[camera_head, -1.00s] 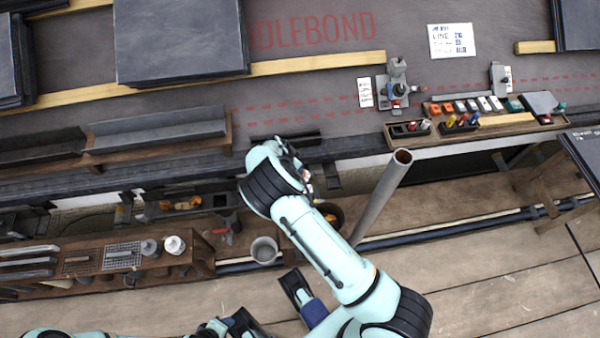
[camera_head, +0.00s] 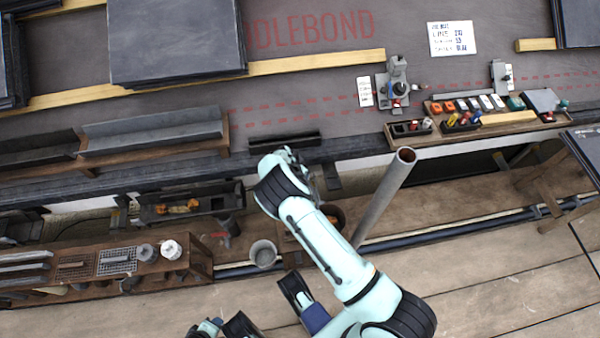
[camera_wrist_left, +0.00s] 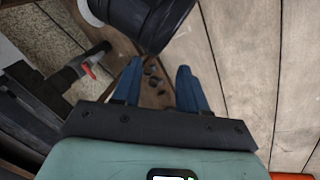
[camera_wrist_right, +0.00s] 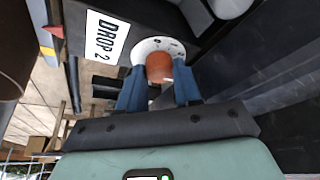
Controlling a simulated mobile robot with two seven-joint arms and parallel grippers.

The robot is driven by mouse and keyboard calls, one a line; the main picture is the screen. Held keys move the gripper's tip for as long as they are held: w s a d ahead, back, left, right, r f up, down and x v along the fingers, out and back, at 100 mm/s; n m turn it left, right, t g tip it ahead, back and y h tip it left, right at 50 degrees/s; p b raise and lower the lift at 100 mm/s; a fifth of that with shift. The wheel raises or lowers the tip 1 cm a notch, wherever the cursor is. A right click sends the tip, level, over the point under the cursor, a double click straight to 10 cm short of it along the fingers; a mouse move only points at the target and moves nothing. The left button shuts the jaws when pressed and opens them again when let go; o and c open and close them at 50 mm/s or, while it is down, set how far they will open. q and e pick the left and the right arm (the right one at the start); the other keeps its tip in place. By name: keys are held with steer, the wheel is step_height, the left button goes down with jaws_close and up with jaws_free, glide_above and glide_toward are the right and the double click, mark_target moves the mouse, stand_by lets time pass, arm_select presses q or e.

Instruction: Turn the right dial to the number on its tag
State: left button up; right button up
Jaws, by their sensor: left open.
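In the right wrist view a dial has an orange-brown round knob (camera_wrist_right: 158,68) on a white, marked disc (camera_wrist_right: 144,50). Its marks are too small to read. A white tag (camera_wrist_right: 106,38) beside it reads "DROP 2". My right gripper (camera_wrist_right: 160,82) has its blue fingers on either side of the knob, with little gap; whether they press on it I cannot tell. In the head view my right arm reaches the bench edge and hides the dial. My left gripper (camera_wrist_left: 159,75) is open and empty above the wooden floor.
A grey pipe (camera_head: 384,195) stands upright beside my right arm. A bucket (camera_head: 263,253) and a rack (camera_head: 110,268) are below the bench. A wooden tray of coloured blocks (camera_head: 490,122) and a small device (camera_head: 397,85) lie on the bench. A red-handled tool (camera_wrist_left: 88,70) is left of my left gripper.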

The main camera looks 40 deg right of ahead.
arm_select(q)
steer(key=shift+s+d+r, duration=0.1)
steer(key=shift+s, duration=0.05)
arm_select(e)
steer(key=n+t+p, duration=0.1)
steer(key=n, duration=0.2)
steer(key=shift+s+d+n+y, duration=0.1)
steer(key=shift+s+n+y, duration=0.05)
steer(key=shift+n+y, duration=0.25)
steer(key=shift+n+t, duration=0.5)
steer(key=shift+n, duration=0.5)
arm_select(q)
steer(key=shift+s+d+r+g, duration=0.25)
steer(key=shift+s+r, duration=0.1)
steer(key=shift+s, duration=0.15)
steer(key=shift+s+d+r+g, duration=0.15)
steer(key=shift+s+d+r, duration=0.15)
steer(key=shift+s, duration=0.2)
arm_select(e)
steer(key=shift+n+t+y, duration=0.3)
steer(key=shift+n, duration=0.6)
steer(key=o, duration=0.7)
arm_select(q)
steer(key=shift+r, duration=0.1)
arm_select(e)
steer(key=shift+o, duration=0.2)
steer(key=shift+r, duration=0.1)
